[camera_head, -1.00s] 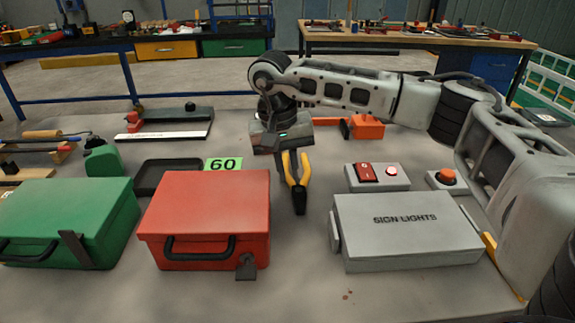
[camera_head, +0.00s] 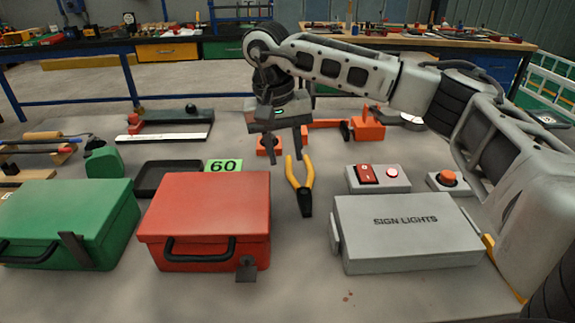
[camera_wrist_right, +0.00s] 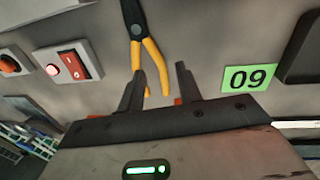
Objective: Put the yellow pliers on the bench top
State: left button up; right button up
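The yellow pliers (camera_head: 306,200) with black jaws lie on the grey bench top (camera_head: 310,285), between the red box and the grey sign lights box. Their jaws point to the front and their yellow handles point back. My right gripper (camera_head: 284,153) is above and just behind the handle ends, with its two fingers apart and nothing held between them. In the right wrist view the pliers (camera_wrist_right: 140,40) lie beyond the open fingertips (camera_wrist_right: 160,70), with the handle ends near one finger. My left gripper is in neither view.
A red box (camera_head: 205,205), a green box (camera_head: 65,215) and a grey sign lights box (camera_head: 405,215) stand at the front. An orange clamp (camera_head: 367,126) lies behind.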

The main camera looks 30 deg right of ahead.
notch_tip(320, 180, up, 7)
jog(key=shift+w+a+r, duration=0.15)
jog(key=shift+w+a, duration=0.1)
jog(key=shift+a, duration=0.2)
dwell(0.3)
